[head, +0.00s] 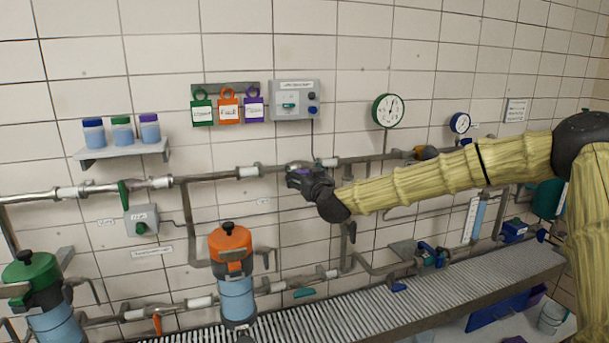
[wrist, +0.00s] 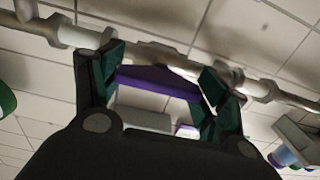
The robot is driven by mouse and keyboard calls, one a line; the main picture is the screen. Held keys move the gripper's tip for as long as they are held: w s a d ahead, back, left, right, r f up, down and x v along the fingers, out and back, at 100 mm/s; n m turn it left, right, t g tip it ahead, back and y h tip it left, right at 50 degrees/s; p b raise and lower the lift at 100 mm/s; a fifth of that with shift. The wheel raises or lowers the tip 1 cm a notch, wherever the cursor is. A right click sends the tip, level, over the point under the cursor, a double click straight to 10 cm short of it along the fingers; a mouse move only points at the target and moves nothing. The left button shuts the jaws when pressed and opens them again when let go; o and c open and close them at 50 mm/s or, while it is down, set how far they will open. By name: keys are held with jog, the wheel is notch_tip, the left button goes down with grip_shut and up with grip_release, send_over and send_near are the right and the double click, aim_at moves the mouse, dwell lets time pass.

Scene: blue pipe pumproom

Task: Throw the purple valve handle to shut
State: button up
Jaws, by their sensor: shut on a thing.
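The purple valve handle (wrist: 158,82) is a flat purple bar on the grey upper pipe. In the wrist view it lies crosswise between the green pads of my gripper (wrist: 157,90), which is shut on it. The handle runs roughly along the pipe, slightly tilted in that picture. In the head view my gripper (head: 297,178) is at the upper pipe, left of my yellow arm. Only a sliver of purple shows there; the gripper hides most of the handle and the valve body.
The upper pipe (head: 220,175) runs along the tiled wall. Above it are a grey control box (head: 296,100), hanging tags (head: 228,108) and a green-rimmed gauge (head: 388,110). An orange-topped canister (head: 231,245) stands below left. A slatted grey shelf (head: 400,300) runs beneath.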

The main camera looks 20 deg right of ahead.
jog(key=shift+f+b, duration=0.1)
jog(key=shift+b, duration=0.35)
jog(key=m+b, duration=0.3)
jog(key=b, duration=0.1)
jog(key=shift+f+m, duration=0.2)
jog(key=shift+m, duration=0.2)
jog(key=m+b, duration=0.4)
jog(key=b, duration=0.1)
jog(key=shift+m+b, duration=0.3)
jog(key=m+b, duration=0.4)
jog(key=shift+d+m+b, duration=0.1)
jog(key=shift+m+b, duration=0.2)
jog(key=shift+b, duration=0.05)
jog(key=m+b, duration=0.4)
jog(key=m, duration=0.1)
jog(key=shift+r, duration=0.15)
jog(key=shift+b, duration=0.35)
jog(key=o, duration=1)
jog(key=shift+o, duration=0.2)
